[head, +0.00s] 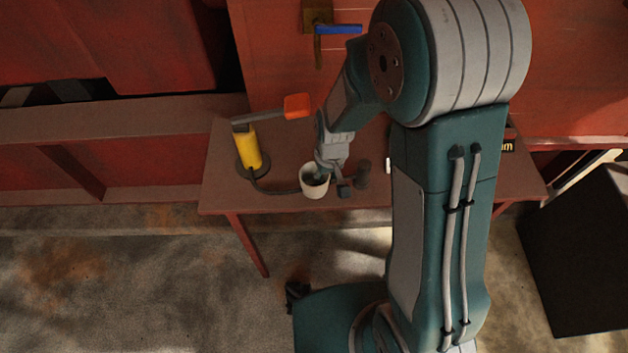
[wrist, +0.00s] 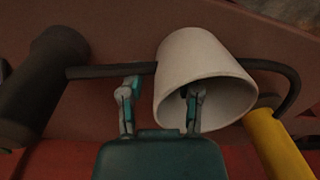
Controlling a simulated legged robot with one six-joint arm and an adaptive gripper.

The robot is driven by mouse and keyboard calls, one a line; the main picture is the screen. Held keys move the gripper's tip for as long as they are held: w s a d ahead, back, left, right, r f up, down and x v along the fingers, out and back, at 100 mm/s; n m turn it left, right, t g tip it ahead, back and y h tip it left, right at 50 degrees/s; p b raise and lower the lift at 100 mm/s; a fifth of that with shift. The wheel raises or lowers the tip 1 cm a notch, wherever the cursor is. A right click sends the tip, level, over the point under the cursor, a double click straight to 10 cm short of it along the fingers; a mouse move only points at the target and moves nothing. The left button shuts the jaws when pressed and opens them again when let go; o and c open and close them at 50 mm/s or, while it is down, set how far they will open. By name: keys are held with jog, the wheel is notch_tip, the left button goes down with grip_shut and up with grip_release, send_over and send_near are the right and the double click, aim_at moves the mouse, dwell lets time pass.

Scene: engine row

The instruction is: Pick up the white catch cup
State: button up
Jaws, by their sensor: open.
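The white catch cup (head: 312,191) stands near the front edge of the brown table in the head view. It also shows large in the wrist view (wrist: 195,62), its mouth facing my gripper. My gripper (wrist: 160,100) is open at the cup's rim. In the wrist view, the right finger reaches inside the mouth and the left finger is outside, so the cup's wall lies between them. Whether either finger touches the wall cannot be told. In the head view, my gripper (head: 331,180) is over the cup's right side.
A yellow pump (head: 248,148) with an orange-ended lever (head: 297,106) stands left of the cup; its black hose (head: 275,190) runs close to the cup. A dark cylinder (head: 363,172) stands to the right. The brown table (head: 222,185) has bare room at its front left.

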jog(key=shift+f, duration=0.3)
grip_shut()
jog(key=shift+r, duration=0.5)
notch_tip(320, 180, up, 2)
jog(key=shift+r, duration=0.25)
jog(key=s+d+r, duration=0.2)
jog(key=s+r, duration=0.7)
jog(key=s, duration=0.5)
jog(key=shift+r, duration=0.3)
